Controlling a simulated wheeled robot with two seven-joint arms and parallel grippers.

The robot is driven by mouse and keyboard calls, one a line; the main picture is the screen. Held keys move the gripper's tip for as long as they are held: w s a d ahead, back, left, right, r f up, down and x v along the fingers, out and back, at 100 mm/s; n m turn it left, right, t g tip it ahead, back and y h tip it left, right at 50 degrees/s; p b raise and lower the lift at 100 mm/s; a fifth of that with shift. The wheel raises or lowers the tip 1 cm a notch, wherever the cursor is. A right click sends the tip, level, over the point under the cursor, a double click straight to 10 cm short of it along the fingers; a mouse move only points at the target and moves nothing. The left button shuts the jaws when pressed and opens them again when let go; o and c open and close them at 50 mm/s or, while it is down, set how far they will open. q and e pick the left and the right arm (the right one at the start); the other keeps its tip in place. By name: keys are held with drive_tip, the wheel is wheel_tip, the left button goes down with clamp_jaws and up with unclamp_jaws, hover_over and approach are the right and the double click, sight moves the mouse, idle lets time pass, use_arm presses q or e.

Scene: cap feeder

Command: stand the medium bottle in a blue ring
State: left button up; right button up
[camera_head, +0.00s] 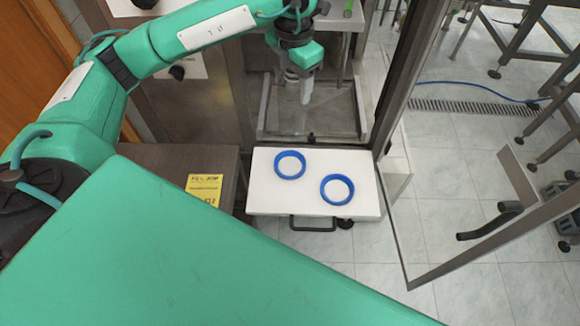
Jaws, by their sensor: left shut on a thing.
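Two blue rings lie flat on a white board: one ring (278,165) at the back left and another ring (325,190) nearer and to the right. Both look empty. My left gripper (303,76) is at the far end of my arm, beyond the rings and above the grey metal tray. It is shut on a pale, narrow thing (306,92) that looks like the bottle, pointing down and roughly upright. The fingers and the bottle's upper part are hard to make out. My right gripper is out of view.
The white board (300,205) has bare room around the rings. Behind it is the grey metal tray (275,117). A glass door (480,150) with a black handle stands open on the right. A yellow label (204,188) is on the brown surface at left.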

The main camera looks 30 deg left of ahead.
sight(290, 130)
use_arm(q)
drive_tip(key=n, duration=0.2)
drive_tip(key=r+n, duration=0.1)
drive_tip(key=n, duration=0.1)
drive_tip(key=n+b, duration=0.1)
drive_tip(key=shift+w+a+r+n, duration=0.15)
drive_tip(key=shift+w+a+n, duration=0.15)
drive_tip(key=shift+w+n, duration=0.1)
drive_tip(key=n, duration=0.1)
drive_tip(key=r+n, duration=0.1)
drive_tip(key=n, duration=0.3)
drive_tip(key=shift+w+a+r+b, duration=0.15)
drive_tip(key=shift+a+b, duration=0.1)
drive_tip(key=shift+b, duration=0.15)
drive_tip(key=shift+n, duration=0.3)
wheel_tip(290, 130, down, 16)
drive_tip(key=shift+r+p, duration=0.15)
drive_tip(key=shift+p, duration=0.85)
wheel_tip(290, 130, down, 4)
drive_tip(key=shift+r+p, duration=0.1)
drive_tip(key=shift+p, duration=0.3)
drive_tip(key=shift+f, duration=0.2)
drive_tip(key=shift+f, duration=0.1)
drive_tip(key=o, duration=1.2)
